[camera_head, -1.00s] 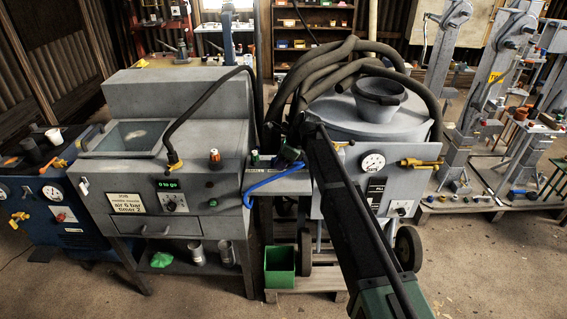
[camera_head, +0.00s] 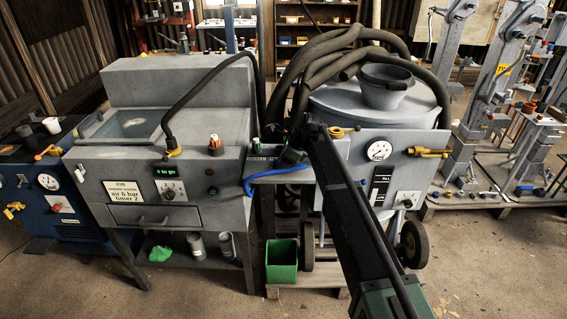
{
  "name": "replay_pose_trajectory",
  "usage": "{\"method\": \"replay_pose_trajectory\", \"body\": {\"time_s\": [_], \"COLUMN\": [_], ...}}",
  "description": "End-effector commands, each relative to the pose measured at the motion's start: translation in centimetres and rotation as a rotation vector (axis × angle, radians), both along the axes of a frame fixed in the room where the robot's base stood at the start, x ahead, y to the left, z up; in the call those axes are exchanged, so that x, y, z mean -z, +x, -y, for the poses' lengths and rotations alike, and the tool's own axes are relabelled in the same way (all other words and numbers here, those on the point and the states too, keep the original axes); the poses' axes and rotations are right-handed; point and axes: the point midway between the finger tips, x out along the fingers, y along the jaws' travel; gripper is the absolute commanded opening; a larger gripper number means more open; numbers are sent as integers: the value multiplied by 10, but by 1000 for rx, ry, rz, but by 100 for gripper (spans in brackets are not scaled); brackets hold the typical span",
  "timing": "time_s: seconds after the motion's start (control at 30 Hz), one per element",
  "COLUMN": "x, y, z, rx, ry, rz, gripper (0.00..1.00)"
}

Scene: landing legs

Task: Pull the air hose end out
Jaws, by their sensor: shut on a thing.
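A bright blue air hose (camera_head: 262,179) curves at the front of a small grey ledge between the grey blast cabinet and the grey round-topped pot. Its right-hand part runs up to just below my gripper (camera_head: 288,157). My gripper is dark and reaches in from the lower right, over the ledge in front of the pot. Its jaws are shut on the air hose end, which is small and mostly hidden by the dark jaws. I cannot tell whether the end is still seated in a socket.
The grey cabinet (camera_head: 215,202) stands left with a black hose (camera_head: 203,97) on top. The wheeled pot (camera_head: 330,108) with thick dark hoses (camera_head: 320,50) stands right. A small green-and-white item (camera_head: 256,146) is beside my gripper. A green bin (camera_head: 281,262) sits below.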

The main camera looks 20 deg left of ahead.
Motion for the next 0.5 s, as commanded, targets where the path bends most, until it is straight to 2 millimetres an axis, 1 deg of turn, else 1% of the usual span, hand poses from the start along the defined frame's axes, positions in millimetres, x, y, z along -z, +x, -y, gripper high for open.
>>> {"method": "replay_pose_trajectory", "body": {"time_s": [0.2,0.23,0.4,0.5], "x": [7,6,5,5], "y": [0,0,0,0], "z": [0,0,0,0], "rx": [0,0,0,0], "ry": [0,0,0,0], "rz": [0,0,0,0], "gripper": [1,39,64,64]}}
